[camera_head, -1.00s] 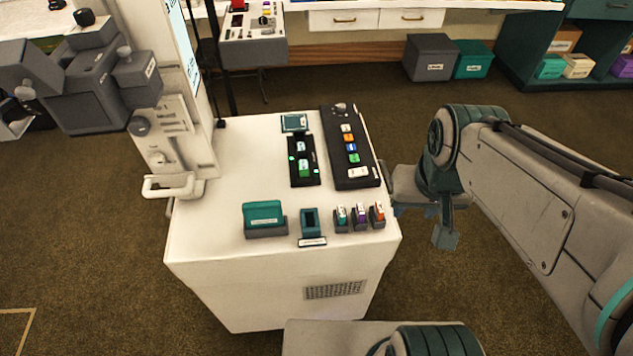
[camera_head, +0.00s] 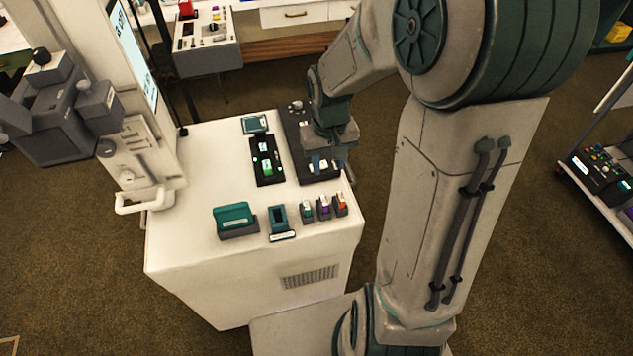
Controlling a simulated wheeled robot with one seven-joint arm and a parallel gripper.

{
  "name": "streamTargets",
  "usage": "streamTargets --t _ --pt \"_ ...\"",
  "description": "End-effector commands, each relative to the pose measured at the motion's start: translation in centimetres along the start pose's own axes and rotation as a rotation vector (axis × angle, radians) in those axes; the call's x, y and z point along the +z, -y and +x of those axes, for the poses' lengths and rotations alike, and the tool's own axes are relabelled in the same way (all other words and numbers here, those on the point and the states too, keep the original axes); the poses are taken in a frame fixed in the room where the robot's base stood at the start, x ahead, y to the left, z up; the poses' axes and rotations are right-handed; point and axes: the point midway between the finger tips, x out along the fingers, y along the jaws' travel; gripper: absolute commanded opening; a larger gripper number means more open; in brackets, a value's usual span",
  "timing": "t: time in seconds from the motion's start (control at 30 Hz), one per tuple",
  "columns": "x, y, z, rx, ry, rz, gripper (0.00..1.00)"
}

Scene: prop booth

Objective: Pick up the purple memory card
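The purple memory card (camera_head: 324,202) stands upright in a small dark holder near the front right of the white cabinet top. It is the middle one of a row of three, between a teal card (camera_head: 306,207) on the left and an orange card (camera_head: 341,199) on the right. My gripper (camera_head: 328,163) points down over the near end of the black button panel, just behind the row in the picture. Its fingers look apart with nothing between them. It does not appear to touch the purple card.
The white cabinet top (camera_head: 190,205) also bears a teal block in a grey stand (camera_head: 235,219), a teal slot holder (camera_head: 279,220), a black slotted unit (camera_head: 266,160) and the button panel (camera_head: 293,125). A grey camera-like device (camera_head: 70,115) rises at the left.

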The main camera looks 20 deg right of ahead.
Motion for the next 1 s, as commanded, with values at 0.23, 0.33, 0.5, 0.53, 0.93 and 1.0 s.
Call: streamTargets --t 0.23,0.33,0.5,0.53,0.93,1.0 --pt "-0.7 0.1 2.2 -0.017 0.018 -0.001 0.39" --pt "-0.6 0.2 4.2 -0.019 0.020 -0.002 0.39" --pt "-0.6 0.2 7.3 -0.017 0.018 -0.001 0.39" --pt "-0.6 0.3 7.7 -0.017 0.017 -0.002 0.39" --pt "-0.5 0.6 10.8 -0.017 0.017 -0.003 0.39" --pt "-0.5 0.7 11.8 -0.017 0.018 -0.003 0.39"
